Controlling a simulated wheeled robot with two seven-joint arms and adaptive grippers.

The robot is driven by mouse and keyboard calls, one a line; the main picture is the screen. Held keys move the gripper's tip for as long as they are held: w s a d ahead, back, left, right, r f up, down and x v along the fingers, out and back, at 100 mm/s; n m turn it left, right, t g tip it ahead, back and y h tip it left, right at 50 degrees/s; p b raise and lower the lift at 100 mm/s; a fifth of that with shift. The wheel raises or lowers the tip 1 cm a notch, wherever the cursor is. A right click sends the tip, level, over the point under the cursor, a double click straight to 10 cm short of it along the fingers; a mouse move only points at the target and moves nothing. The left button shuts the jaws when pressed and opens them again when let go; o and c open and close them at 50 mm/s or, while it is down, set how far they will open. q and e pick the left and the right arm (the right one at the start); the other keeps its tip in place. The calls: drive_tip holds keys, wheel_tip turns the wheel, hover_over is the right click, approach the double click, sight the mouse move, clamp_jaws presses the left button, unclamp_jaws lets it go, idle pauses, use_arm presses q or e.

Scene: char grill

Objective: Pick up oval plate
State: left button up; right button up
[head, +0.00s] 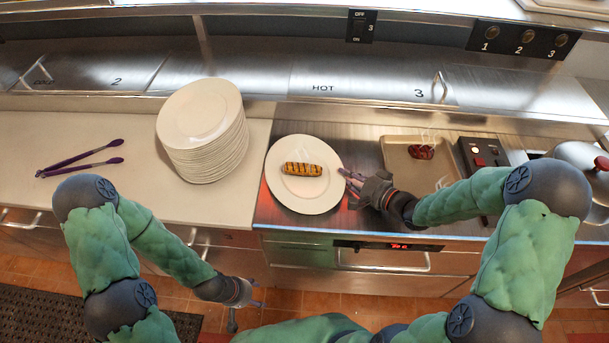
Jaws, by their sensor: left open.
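A white oval plate (285,200) with a grill-marked yellow piece of food (302,169) on it is at the centre of the metal counter. My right gripper (348,187) is at the plate's right rim, with its fingers at the edge. I cannot tell whether they grip the rim or only sit beside it. My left gripper (257,292) is open and empty, low in front of the counter and below the plate in the picture. A tall stack of white oval plates (203,120) stands left of the single plate.
Purple-tipped tongs (85,157) lie on the white counter at left. A metal tray (400,160) with a steaming dark piece of meat (421,152) is right of the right gripper. A lidded pot (582,160) stands at far right. A metal shelf edge (300,103) runs behind the plates.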

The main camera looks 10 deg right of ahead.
drive_tip(key=shift+x, duration=0.95)
clamp_jaws()
drive_tip(key=shift+r, duration=0.15)
